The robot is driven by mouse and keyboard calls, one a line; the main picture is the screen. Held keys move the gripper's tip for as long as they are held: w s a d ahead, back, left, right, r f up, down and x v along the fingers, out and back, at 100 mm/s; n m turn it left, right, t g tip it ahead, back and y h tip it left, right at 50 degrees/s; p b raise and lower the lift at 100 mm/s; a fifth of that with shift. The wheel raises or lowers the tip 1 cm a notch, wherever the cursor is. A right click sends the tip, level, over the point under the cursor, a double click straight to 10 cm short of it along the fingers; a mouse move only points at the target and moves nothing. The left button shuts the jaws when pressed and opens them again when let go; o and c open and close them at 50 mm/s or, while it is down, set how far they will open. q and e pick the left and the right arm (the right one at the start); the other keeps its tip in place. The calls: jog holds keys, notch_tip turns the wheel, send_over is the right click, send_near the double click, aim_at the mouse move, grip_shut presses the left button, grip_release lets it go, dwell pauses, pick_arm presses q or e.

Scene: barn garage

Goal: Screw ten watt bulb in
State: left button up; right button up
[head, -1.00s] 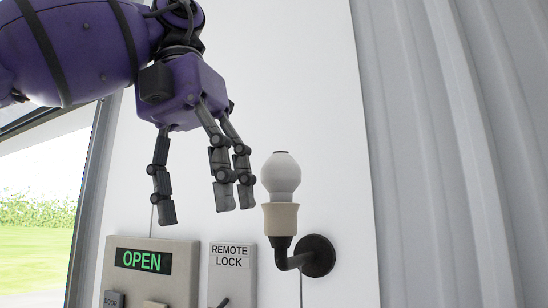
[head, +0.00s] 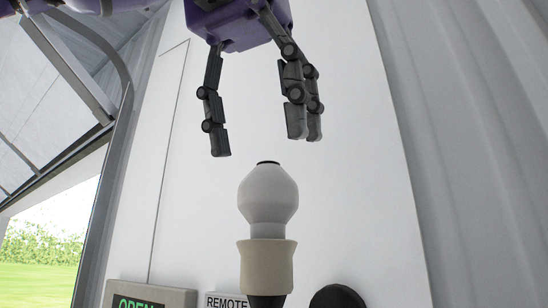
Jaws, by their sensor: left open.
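A small dark patch shows at the bulb's top. My left gripper (head: 262,145) is open and empty above the bulb, its dark fingers pointing down. One finger is to the left and two are to the right. The fingertips are apart from the bulb in the picture. My right gripper is not in view. The lower part of the fitting is cut off by the bottom edge.
A panel with a green "OPEN" sign (head: 138,303) and a "REMOTE" panel (head: 226,300) show at the bottom edge. A door opening with grass outside is at the left. A pale corrugated wall (head: 470,150) is at the right.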

aim_at(264, 185)
pick_arm(q)
jog(key=shift+w+a+f, duration=0.1)
jog(key=shift+a+f, duration=0.05)
jog(key=shift+f, duration=0.65)
jog(key=x, duration=0.4)
jog(key=shift+w+f, duration=0.2)
jog(key=shift+w, duration=0.05)
jog(key=shift+w+f, duration=0.1)
jog(key=shift+f, duration=0.45)
jog(key=shift+d, duration=0.25)
jog(key=c, duration=0.9)
jog(key=m+h, duration=0.1)
jog(key=m, duration=0.1)
jog(key=shift+f+m+g, duration=0.1)
jog(key=shift+m+g, duration=0.2)
jog(key=m, duration=0.3)
jog(key=shift+w+a+g+h, duration=0.1)
jog(key=shift+g+h, duration=0.3)
